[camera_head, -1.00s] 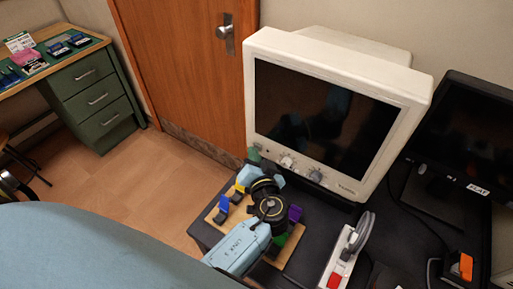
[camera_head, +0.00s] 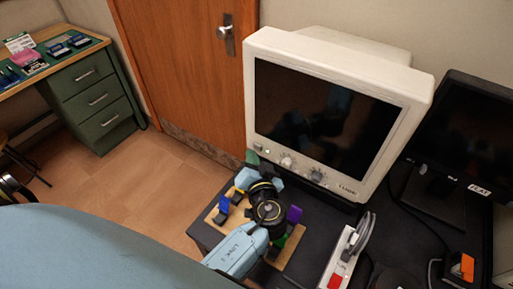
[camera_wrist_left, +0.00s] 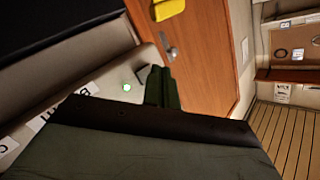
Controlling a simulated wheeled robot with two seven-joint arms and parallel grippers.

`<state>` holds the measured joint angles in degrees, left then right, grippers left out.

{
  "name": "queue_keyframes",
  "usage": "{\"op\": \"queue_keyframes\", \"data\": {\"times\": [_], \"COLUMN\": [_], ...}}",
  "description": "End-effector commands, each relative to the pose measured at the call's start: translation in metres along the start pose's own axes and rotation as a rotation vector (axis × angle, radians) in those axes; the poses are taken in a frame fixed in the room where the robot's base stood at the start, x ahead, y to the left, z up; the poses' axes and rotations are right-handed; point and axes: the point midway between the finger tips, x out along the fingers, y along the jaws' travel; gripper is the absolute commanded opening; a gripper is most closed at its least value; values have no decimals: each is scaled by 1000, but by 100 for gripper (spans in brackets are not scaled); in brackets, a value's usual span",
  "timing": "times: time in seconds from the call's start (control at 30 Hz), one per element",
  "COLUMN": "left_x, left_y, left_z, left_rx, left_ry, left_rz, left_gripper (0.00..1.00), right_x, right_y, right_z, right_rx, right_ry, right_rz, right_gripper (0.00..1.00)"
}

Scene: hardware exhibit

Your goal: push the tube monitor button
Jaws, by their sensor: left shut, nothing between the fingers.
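The tube monitor (camera_head: 340,40) is a cream CRT with a dark screen, standing at the back of the dark table. My left gripper (camera_head: 252,157) is at the lower left corner of its front. In the left wrist view the shut, empty fingers (camera_wrist_left: 162,88) lie close in front of the monitor's pale bezel (camera_wrist_left: 105,78). A small dark square button (camera_wrist_left: 143,76) shows beside the fingertips, partly hidden by them. A lit green light (camera_wrist_left: 127,87) is just left of it. I cannot tell whether the fingers touch the button.
Coloured clips on a wooden board (camera_head: 212,219) lie under my arm. A red-switched power strip (camera_head: 337,262) and a black flat monitor (camera_head: 465,130) are to the right. A wooden door (camera_head: 180,70) and green-drawer desk (camera_head: 95,90) are at the left.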

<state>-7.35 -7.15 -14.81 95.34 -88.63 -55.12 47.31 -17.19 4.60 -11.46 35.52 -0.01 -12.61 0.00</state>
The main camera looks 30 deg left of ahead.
Motion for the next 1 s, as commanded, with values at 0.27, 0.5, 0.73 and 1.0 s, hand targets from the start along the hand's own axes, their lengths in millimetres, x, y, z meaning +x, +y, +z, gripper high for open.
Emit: {"op": "queue_keyframes", "data": {"times": [0.27, 0.5, 0.73, 1.0], "left_x": [-11, -28, -40, -42], "left_y": [-8, -20, -30, -30], "left_z": [9, 21, 30, 30], "left_rx": [1, 2, 1, 0], "left_ry": [-1, -1, 0, 0], "left_rz": [1, 0, 0, 0], "left_gripper": [0, 0, 0, 0], "right_x": [0, 1, 2, 2], "right_y": [0, 0, 0, 0], "right_z": [0, 0, 0, 0], "right_rx": [0, 0, 0, 0], "right_ry": [0, 0, 0, 0], "right_rz": [0, 0, 0, 0], "right_gripper": [0, 0, 0, 0]}}
